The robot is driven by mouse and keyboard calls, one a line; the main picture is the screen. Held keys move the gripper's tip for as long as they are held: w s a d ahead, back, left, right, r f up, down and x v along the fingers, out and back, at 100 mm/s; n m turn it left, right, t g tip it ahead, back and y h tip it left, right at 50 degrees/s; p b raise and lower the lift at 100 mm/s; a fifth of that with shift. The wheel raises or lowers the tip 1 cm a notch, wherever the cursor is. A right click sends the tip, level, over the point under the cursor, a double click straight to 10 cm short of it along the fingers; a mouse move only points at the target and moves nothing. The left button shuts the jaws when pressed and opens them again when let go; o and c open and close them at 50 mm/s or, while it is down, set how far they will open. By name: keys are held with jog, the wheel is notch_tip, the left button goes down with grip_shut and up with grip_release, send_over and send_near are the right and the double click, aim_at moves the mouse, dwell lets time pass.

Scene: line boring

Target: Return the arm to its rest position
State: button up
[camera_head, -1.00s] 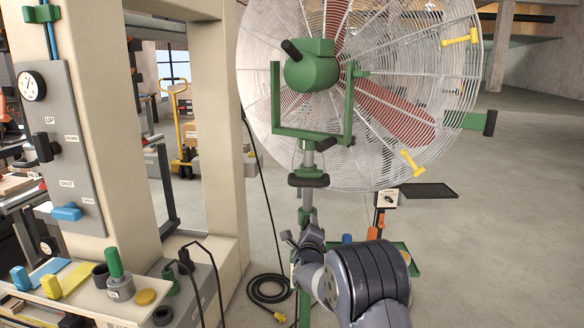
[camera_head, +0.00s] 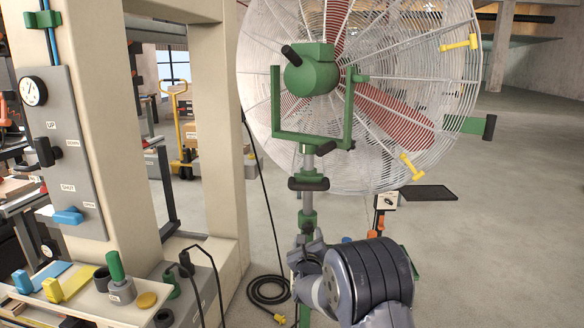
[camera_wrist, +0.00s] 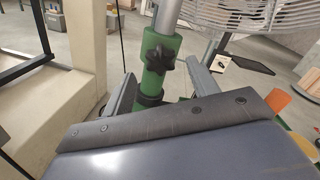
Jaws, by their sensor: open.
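My arm (camera_head: 365,280) shows at the bottom middle of the head view, folded low in front of the fan stand. My gripper (camera_wrist: 165,90) is open in the wrist view, with one finger on each side of the picture. The green stand post with a black star knob (camera_wrist: 160,58) appears between or just beyond the fingers; I cannot tell the exact gap.
A large caged fan (camera_head: 375,90) on a green stand (camera_head: 307,200) stands straight ahead. A beige machine frame (camera_head: 215,130) with a control panel (camera_head: 70,150) is at left. A black cable (camera_head: 268,290) lies coiled on the floor. Open floor (camera_head: 510,220) lies at right.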

jog(key=s+r+n+g, duration=0.1)
jog(key=s+r+n, duration=0.1)
jog(key=s, duration=0.4)
jog(key=shift+s+d+n+g+y+b, duration=0.3)
jog(key=shift+s+d+n+y+b, duration=0.1)
jog(key=shift+n, duration=0.5)
